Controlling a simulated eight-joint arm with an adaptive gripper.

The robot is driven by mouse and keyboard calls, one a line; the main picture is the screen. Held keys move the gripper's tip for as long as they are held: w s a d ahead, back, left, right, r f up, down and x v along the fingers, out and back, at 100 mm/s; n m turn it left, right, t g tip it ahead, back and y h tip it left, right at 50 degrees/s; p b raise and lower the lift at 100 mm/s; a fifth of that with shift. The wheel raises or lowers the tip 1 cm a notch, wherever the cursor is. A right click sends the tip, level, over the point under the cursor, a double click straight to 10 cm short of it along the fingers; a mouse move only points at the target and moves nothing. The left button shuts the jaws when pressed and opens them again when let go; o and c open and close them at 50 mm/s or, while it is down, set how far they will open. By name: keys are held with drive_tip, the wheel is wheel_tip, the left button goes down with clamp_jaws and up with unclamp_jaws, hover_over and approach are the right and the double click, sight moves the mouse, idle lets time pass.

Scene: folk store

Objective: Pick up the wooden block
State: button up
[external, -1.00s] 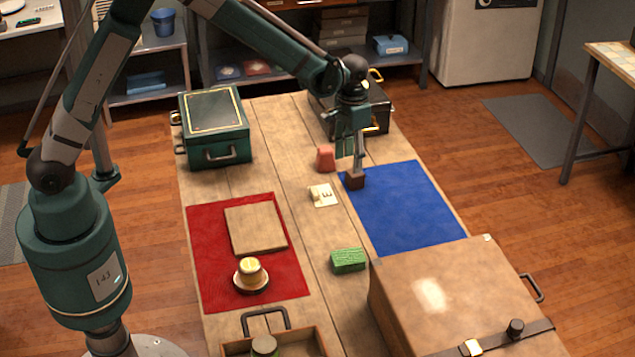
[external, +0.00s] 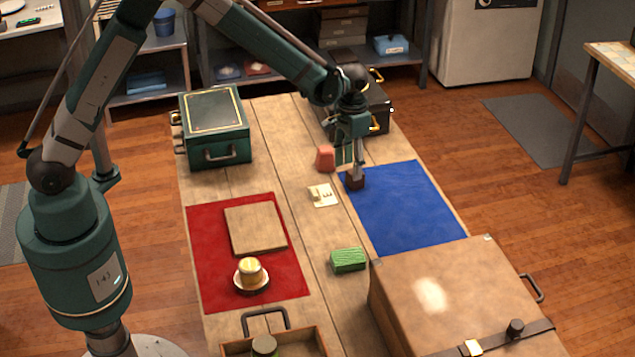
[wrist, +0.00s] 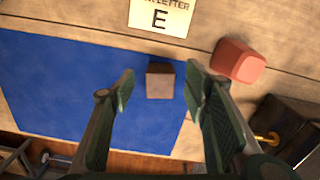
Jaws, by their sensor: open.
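The wooden block, a small dark brown cube (external: 354,181), sits at the upper left corner of the blue mat (external: 410,205). In the wrist view the block (wrist: 160,84) lies on the blue mat (wrist: 50,90), between and slightly beyond my two fingertips. My gripper (external: 350,166) is open, pointing down just above the block. In the wrist view my open fingers (wrist: 158,80) frame the block with gaps on both sides. Nothing is held. In the external view the fingers partly cover the block's top.
A reddish block (external: 325,158) stands close by, left of my gripper. A card with the letter E (wrist: 160,16) lies nearby. A black case (external: 375,112) stands behind. A green brick (external: 348,260) and large brown case (external: 450,290) are nearer the camera.

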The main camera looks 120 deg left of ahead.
sight(351, 173)
drive_tip(key=shift+f, duration=0.15)
drive_tip(key=shift+a+f, duration=0.15)
drive_tip(key=shift+f, duration=2.35)
drive_tip(key=shift+c, duration=0.3)
drive_tip(key=c, duration=0.9)
